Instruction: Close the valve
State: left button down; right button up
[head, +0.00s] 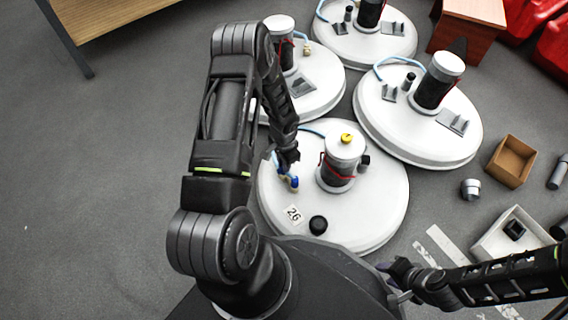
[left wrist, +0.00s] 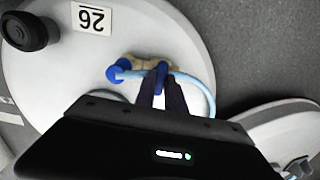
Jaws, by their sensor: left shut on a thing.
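The valve (head: 293,183) sits on the left side of the nearest round white tank lid (head: 375,215), the one labelled 26. In the left wrist view the valve has a tan body (left wrist: 133,61) with blue parts and a light blue hose (left wrist: 204,88). My left gripper (head: 290,165) reaches down to it. Its dark fingers in the left wrist view (left wrist: 162,82) are shut on the blue valve handle (left wrist: 161,68). The fingers hide part of the valve. My right gripper (head: 396,280) is at the lower right, away from the valve; its jaw opening is unclear.
Several similar tanks stand behind. An open cardboard box (head: 511,161) and a white tray (head: 484,246) lie right. The left floor is clear.

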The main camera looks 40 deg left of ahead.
pick_arm(q)
jog(key=c, duration=1.4)
grip_release()
jog(key=shift+r, duration=0.1)
notch_tip(320, 180, up, 8)
jog(key=p, duration=0.3)
jog(key=shift+w+f, duration=0.1)
jog(key=shift+f, duration=0.1)
